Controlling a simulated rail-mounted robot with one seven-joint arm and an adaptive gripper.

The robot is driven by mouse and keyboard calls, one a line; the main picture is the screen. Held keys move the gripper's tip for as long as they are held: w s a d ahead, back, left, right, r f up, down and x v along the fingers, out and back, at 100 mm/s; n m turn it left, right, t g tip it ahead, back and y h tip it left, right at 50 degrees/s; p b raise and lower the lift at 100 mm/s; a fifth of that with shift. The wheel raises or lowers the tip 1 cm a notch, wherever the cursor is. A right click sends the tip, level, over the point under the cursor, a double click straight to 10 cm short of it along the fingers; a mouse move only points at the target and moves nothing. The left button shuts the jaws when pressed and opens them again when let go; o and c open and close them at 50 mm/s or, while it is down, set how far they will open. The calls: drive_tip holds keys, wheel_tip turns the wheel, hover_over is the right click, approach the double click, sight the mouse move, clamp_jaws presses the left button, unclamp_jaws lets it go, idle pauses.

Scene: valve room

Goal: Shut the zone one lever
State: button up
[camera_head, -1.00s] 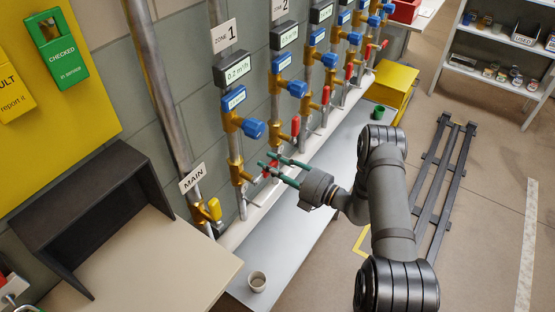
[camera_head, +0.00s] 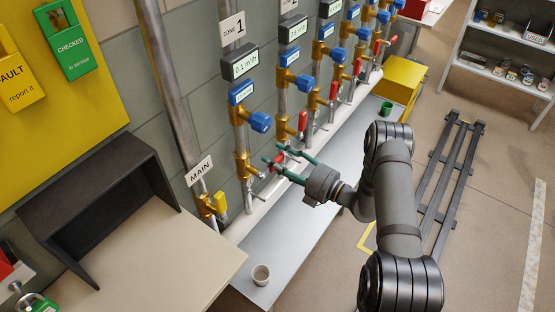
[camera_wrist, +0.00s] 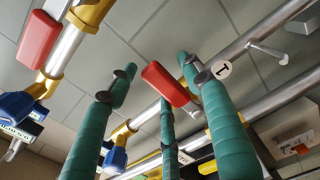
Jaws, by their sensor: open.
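The zone one pipe (camera_head: 241,143) stands under the ZONE 1 sign (camera_head: 232,29), with a blue knob (camera_head: 260,122) and a brass valve (camera_head: 244,166) low on it. The zone one lever has a red grip; in the wrist view the grip (camera_wrist: 165,84) lies between my green fingers, close to a disc marked 1 (camera_wrist: 221,69). It appears to stick out across its pipe. My gripper (camera_head: 273,154) is open, its fingers around the grip; I cannot tell whether they touch it. In the head view the fingers partly hide the lever. The zone one meter (camera_head: 240,62) reads about 0.1.
Neighbouring pipes carry similar red levers (camera_head: 302,121) to the right. The yellow main lever (camera_head: 221,203) is at left. A dark shelf box (camera_head: 95,200) is at left.

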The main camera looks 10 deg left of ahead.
drive_tip(key=v, duration=1.2)
drive_tip(key=x, duration=1.2)
drive_tip(key=shift+w, duration=0.1)
drive_tip(key=shift+r, duration=0.1)
